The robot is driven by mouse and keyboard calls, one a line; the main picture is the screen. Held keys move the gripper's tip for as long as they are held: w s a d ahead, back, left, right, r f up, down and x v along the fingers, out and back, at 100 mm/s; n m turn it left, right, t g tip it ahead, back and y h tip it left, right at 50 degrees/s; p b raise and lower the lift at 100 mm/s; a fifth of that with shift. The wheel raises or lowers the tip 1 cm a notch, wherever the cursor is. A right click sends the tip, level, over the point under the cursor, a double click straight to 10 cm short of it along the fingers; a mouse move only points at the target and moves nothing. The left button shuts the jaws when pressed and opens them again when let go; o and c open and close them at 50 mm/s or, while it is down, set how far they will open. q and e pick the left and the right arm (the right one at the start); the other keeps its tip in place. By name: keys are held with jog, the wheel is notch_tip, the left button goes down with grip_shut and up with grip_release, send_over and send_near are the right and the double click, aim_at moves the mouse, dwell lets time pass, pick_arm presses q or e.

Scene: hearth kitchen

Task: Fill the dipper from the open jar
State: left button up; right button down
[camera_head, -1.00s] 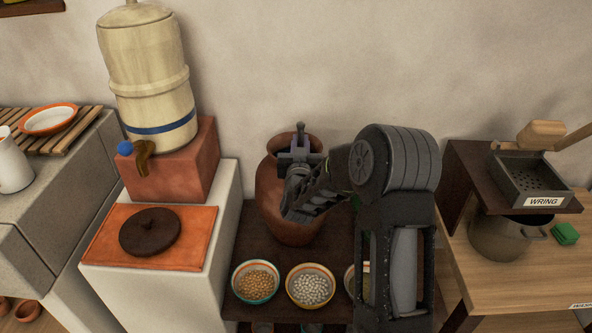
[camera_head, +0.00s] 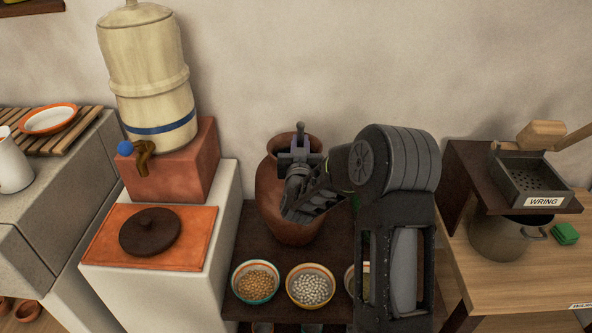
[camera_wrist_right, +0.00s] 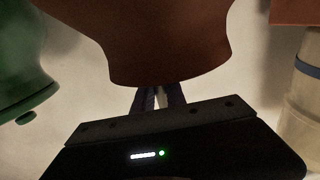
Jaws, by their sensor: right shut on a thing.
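The open jar (camera_head: 270,190) is brown clay and stands upright on a dark shelf against the wall. My right gripper (camera_head: 300,158) is at the jar's mouth, in front of its rim. It is shut on a thin upright handle, seemingly the dipper (camera_head: 300,130), whose top sticks up above the jaws. The dipper's lower part is hidden by the gripper and jar, so I cannot see its contents. In the right wrist view, the fingers (camera_wrist_right: 158,98) point toward the brown jar (camera_wrist_right: 165,45), which covers their tips. My left gripper is out of view.
A dark round lid (camera_head: 150,233) lies on an orange mat (camera_head: 200,225) at left. A dispenser (camera_head: 150,85) with a tap stands behind it. Bowls of beads or beans (camera_head: 311,286) stand before the jar. A wringing box (camera_head: 530,180) and pot (camera_head: 505,238) are at right.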

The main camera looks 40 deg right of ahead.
jog(key=shift+r, duration=0.15)
notch_tip(320, 180, up, 20)
jog(key=p, duration=1.3)
jog(key=shift+r, duration=0.15)
dwell(0.5)
dwell(0.9)
jog(key=shift+n+g+y+p, duration=0.3)
jog(key=shift+g+p, duration=0.2)
jog(key=shift+p, duration=1.55)
dwell(0.6)
jog(key=shift+t+b, duration=0.5)
jog(key=shift+b, duration=2.2)
